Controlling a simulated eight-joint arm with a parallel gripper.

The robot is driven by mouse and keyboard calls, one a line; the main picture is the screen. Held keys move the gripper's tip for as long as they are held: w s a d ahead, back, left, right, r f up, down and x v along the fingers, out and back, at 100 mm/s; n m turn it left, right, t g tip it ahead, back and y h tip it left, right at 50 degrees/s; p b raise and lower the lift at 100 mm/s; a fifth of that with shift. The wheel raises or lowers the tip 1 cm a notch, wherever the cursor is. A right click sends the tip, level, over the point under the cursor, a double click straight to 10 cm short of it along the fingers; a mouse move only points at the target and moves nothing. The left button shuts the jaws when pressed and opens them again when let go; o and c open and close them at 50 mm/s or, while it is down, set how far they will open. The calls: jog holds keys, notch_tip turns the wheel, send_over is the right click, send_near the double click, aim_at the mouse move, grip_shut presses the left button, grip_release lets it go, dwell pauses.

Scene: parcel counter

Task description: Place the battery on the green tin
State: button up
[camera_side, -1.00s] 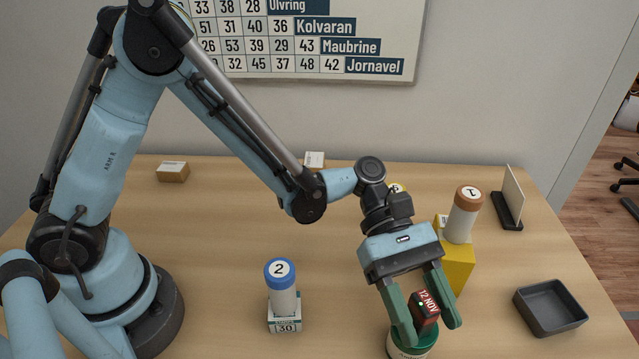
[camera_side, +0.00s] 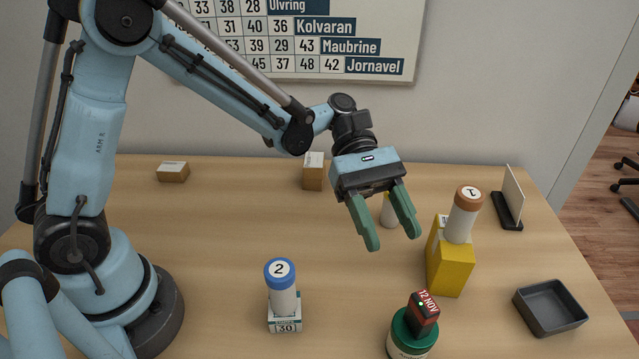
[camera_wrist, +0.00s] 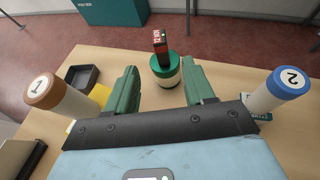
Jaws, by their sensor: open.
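The battery (camera_side: 423,312) is a small dark block with a red label reading "12 NOV". It stands on top of the green tin (camera_side: 399,338), which has a green lid and a pale body, at the front of the counter. In the wrist view the battery (camera_wrist: 160,42) rests on the lid of the tin (camera_wrist: 165,72), ahead of my fingers. My gripper (camera_side: 393,242) is open and empty, raised above and behind the tin, clear of the battery. Its two green fingers (camera_wrist: 158,92) show apart in the wrist view.
A brown-capped bottle "1" (camera_side: 463,215) stands on a yellow box (camera_side: 450,268). A blue-capped bottle "2" (camera_side: 282,290) stands on a small block (camera_side: 285,318). A dark tray (camera_side: 551,308) lies at the right. Small cartons (camera_side: 173,172) sit at the back.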

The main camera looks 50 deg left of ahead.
jog(key=s+a+m+t+y, duration=0.2)
jog(key=a+m+t+y, duration=0.4)
jog(key=a, duration=0.4)
jog(key=s+a+m+t+y, duration=0.1)
jog(key=a+m+t+y, duration=0.5)
jog(key=a, duration=0.5)
jog(key=shift+s+r+m, duration=0.35)
jog(key=shift+r+m, duration=0.05)
jog(key=shift+m, duration=0.3)
